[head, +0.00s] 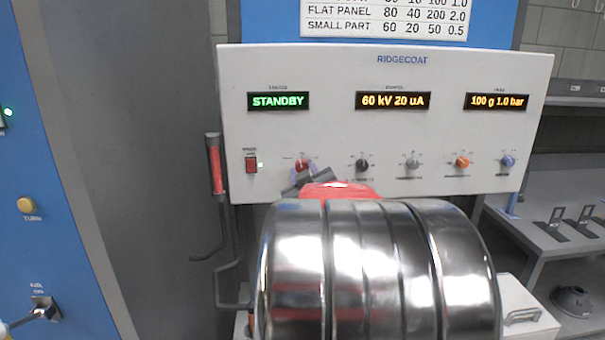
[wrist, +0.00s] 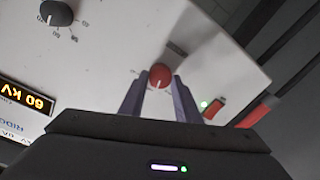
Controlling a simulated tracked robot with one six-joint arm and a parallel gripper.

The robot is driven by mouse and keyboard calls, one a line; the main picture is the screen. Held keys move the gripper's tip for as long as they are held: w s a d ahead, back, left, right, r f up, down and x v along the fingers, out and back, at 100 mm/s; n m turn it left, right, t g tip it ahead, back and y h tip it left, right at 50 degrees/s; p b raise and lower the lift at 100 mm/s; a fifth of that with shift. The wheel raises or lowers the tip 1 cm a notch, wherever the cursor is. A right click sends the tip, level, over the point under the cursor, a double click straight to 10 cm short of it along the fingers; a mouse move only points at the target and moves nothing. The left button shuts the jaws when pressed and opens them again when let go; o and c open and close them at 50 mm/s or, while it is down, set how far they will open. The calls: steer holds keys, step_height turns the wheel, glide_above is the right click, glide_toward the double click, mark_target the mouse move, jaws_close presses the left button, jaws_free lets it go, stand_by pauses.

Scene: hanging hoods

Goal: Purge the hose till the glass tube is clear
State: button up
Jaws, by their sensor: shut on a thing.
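The white control panel (head: 330,75) shows STANDBY in green, and 60 kV 20 uA and 100 g 1.0 bar in amber. My gripper (head: 303,173) is at its lower left, with its fingers on either side of the red knob (head: 301,163). In the wrist view my gripper (wrist: 160,84) is shut on the red knob (wrist: 160,74), whose white pointer mark shows. To the right in that view is a red rocker switch (wrist: 214,107) beside a lit green lamp. I cannot make out a glass tube or a hose; my arm hides the area below the panel.
Black (head: 362,165), grey (head: 412,163), orange (head: 461,161) and blue (head: 507,161) knobs run to the right along the panel. A red-handled grey piece (head: 215,168) hangs close at the panel's left edge. A grey bench (head: 560,235) stands at right.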

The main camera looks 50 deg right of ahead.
steer(key=n, duration=0.4)
steer(key=shift+r+n, duration=0.1)
steer(key=shift+n, duration=0.2)
steer(key=shift+w+n+g, duration=0.1)
steer(key=shift+n+g, duration=0.3)
steer(key=shift+n, duration=1.7)
steer(key=o, duration=1)
steer(key=shift+o, duration=0.2)
steer(key=shift+a, duration=0.1)
